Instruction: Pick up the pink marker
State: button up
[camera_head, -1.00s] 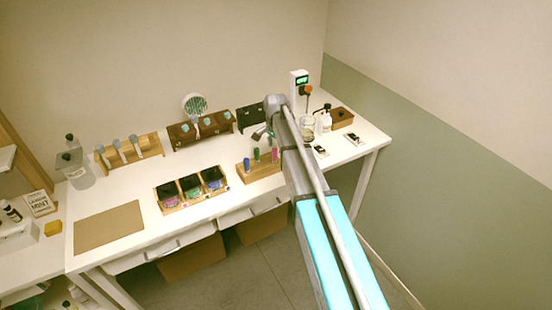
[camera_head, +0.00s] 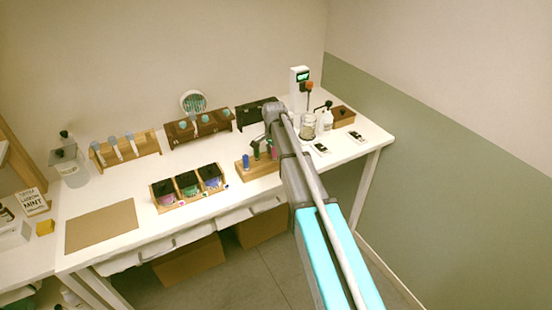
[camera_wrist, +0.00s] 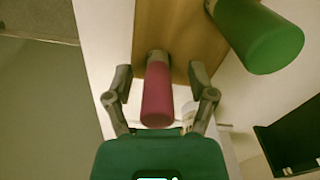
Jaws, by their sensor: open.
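The pink marker (camera_wrist: 157,95) stands upright in a wooden holder (camera_wrist: 175,22) in the wrist view. My gripper (camera_wrist: 160,75) is open, with one finger on each side of the marker. Small gaps show between the fingers and the marker. A green marker (camera_wrist: 262,38) stands beside it at the upper right, outside the right finger. In the head view the holder (camera_head: 243,172) sits on the white table with a blue marker (camera_head: 246,161) at its left end. My arm partly covers the holder's right end there.
A wooden tray with dark-topped compartments (camera_head: 182,203) lies left of the holder. Dark wooden racks stand behind. A glass jar (camera_head: 308,131) and a white bottle (camera_head: 326,120) stand right of my arm. A brown mat (camera_head: 100,229) lies at the left.

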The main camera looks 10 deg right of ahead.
dwell(0.6)
grip_shut()
